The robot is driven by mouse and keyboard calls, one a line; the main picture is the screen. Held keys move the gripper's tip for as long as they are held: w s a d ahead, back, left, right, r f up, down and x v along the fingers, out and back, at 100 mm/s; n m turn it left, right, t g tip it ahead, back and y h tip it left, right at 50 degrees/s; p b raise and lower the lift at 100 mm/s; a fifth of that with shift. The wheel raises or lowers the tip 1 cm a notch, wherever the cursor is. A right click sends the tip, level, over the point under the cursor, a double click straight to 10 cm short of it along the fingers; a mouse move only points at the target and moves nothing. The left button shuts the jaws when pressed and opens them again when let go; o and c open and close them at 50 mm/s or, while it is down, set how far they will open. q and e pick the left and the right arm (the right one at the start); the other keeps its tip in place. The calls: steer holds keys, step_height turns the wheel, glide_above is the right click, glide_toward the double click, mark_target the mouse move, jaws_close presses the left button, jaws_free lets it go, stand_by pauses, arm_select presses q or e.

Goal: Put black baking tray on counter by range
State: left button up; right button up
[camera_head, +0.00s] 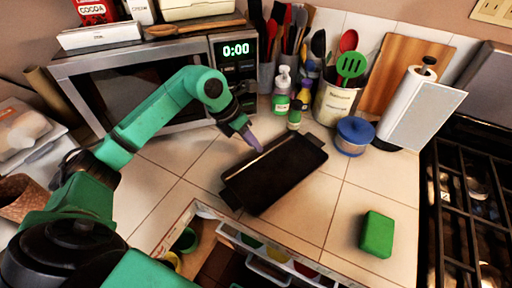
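The black baking tray (276,172) lies at a slant on the tiled counter (330,222), in front of the microwave and the bottles. The range (462,210), with black grates, is at the right edge, with a stretch of counter between it and the tray. My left gripper (254,143) points down at the tray's far left edge, its fingertip close to or touching the rim. Its fingers overlap in this view, so I cannot tell the gap or any hold. My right gripper is not in view.
A green sponge (377,234) lies on the counter between tray and range. A blue-lidded jar (354,136), utensil crock (335,102) and paper towel roll (415,112) stand behind. An open drawer (262,262) is below the front edge. The microwave (140,85) stands at back left.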

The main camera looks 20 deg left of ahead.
arm_select(q)
steer(key=v, duration=0.9)
steer(key=shift+b, duration=0.45)
